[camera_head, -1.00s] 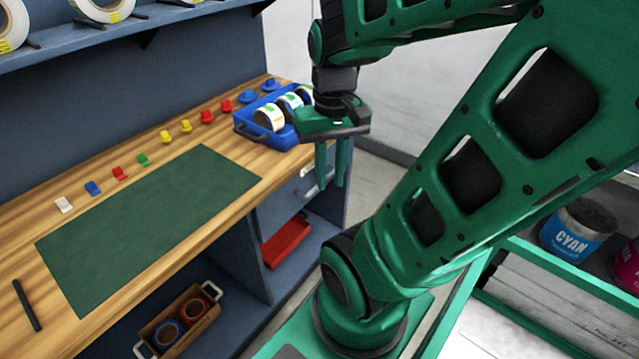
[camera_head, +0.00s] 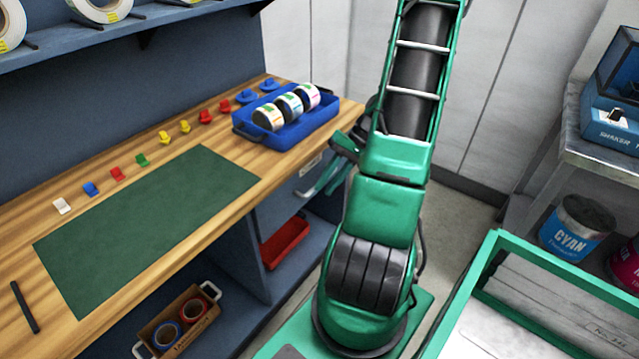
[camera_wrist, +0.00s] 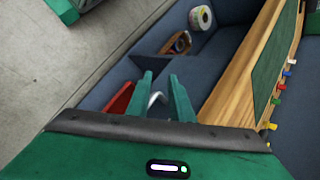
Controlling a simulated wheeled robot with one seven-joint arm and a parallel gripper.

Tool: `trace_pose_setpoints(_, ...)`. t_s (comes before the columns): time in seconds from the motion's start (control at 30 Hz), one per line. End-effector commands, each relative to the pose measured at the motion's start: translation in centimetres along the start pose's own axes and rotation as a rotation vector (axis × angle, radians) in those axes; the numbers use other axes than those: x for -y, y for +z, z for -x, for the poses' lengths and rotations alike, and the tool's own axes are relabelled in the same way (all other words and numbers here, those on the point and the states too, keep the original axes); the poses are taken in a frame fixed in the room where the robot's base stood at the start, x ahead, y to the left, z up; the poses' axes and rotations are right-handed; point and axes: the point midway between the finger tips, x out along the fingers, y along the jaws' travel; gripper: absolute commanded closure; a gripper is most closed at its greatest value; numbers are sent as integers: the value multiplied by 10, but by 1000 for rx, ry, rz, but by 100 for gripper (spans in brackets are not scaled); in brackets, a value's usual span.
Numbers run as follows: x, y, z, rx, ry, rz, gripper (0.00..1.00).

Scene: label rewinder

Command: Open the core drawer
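The core drawer (camera_head: 283,197) is a grey-blue front under the right end of the wooden bench top. It looks closed, with a small pale label near its top edge. My gripper (camera_head: 313,190) is open at the drawer front, its green fingers pointing toward it. In the wrist view the silver drawer handle (camera_wrist: 156,98) shows between the two open fingers (camera_wrist: 164,82). I cannot tell whether the fingers touch it. In the head view the fingers and arm cover most of the handle.
A blue tray (camera_head: 322,128) of label rolls stands on the bench above the drawer. A red bin (camera_head: 284,243) sits on the shelf below, and a box of tape rolls (camera_head: 180,325) lies further left. A green-framed cart (camera_head: 470,300) is at the right.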

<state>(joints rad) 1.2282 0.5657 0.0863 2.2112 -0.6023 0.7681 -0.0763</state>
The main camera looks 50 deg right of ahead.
Motion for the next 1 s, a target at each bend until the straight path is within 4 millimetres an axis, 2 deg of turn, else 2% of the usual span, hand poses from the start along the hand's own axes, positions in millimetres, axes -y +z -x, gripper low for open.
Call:
trace_pose_setpoints(0.03, -12, -7, -5, -14, -64, -19, 80)
trace_pose_setpoints(0.27, -50, -39, -13, -131, -347, -62, 80)
trace_pose_setpoints(0.6, -100, -70, 2, -381, -713, -107, 80)
trace_pose_setpoints(0.8, -113, -76, 11, -457, -796, -115, 80)
trace_pose_setpoints(1.0, -104, -83, 3, -464, -807, -116, 80)
